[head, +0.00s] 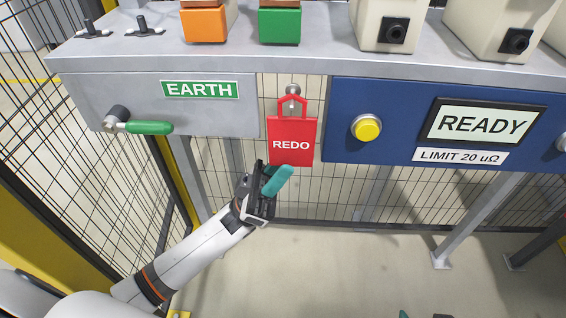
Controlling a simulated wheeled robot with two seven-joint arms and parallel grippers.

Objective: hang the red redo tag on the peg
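The red tag (292,141), marked REDO in white, is upright in the gap between the grey EARTH panel and the blue panel. Its red loop is at the round metal peg (293,90); I cannot tell for sure whether the loop is around the peg or in front of it. My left gripper (277,178), with teal finger pads, is at the tag's lower edge, coming from below left. One pad overlaps that edge; whether the fingers grip the tag is not clear. Only small tips of what seems to be my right gripper (422,315) show at the bottom edge.
A green-handled lever (148,127) sticks out under the EARTH sign (200,90). A yellow button (366,128) and a READY display (484,122) are on the blue panel. Above is a grey shelf (330,62) with blocks. Wire mesh stands behind and left; the floor below is clear.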

